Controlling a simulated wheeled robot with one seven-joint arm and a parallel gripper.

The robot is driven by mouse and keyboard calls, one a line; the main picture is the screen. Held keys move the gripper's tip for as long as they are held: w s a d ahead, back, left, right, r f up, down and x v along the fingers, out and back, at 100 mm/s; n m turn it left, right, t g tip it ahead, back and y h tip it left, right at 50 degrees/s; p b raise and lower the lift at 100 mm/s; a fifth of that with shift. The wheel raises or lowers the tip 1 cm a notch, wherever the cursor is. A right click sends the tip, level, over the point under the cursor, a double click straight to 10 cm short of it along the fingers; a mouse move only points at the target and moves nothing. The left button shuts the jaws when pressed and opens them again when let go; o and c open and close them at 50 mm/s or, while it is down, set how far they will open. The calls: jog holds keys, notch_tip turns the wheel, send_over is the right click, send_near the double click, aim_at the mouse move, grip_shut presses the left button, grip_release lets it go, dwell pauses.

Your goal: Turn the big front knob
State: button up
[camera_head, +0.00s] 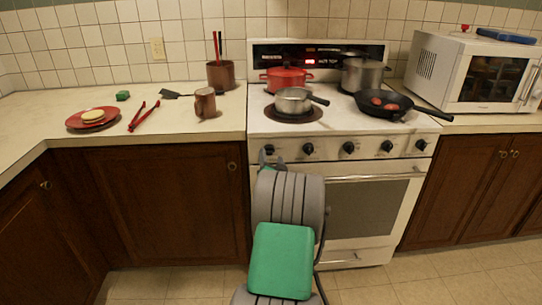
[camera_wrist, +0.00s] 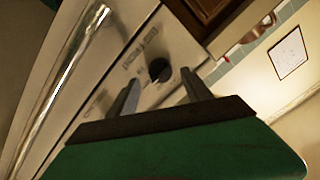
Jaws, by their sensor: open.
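A row of several black knobs runs along the white front panel (camera_head: 328,149) of the stove. The leftmost knob (camera_head: 269,149) is just beyond my gripper (camera_head: 270,162), which is in front of the panel's left end. The middle knob (camera_head: 348,147) and the right-hand knobs (camera_head: 387,146) stand clear of my arm. In the wrist view, one round black knob (camera_wrist: 160,69) shows between and beyond the two fingertips of my gripper (camera_wrist: 160,78). The fingers are apart and empty; contact with the knob cannot be told.
The oven door handle (camera_head: 375,178) runs below the knobs, and it shows in the wrist view (camera_wrist: 75,65). A saucepan (camera_head: 293,101), red pot (camera_head: 287,79), steel pot (camera_head: 362,74) and frying pan (camera_head: 375,104) stand on the stove. The pan's handle overhangs rightward. The floor in front is clear.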

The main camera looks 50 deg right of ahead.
jog(key=v, duration=0.5)
jog(key=shift+s+a, duration=0.15)
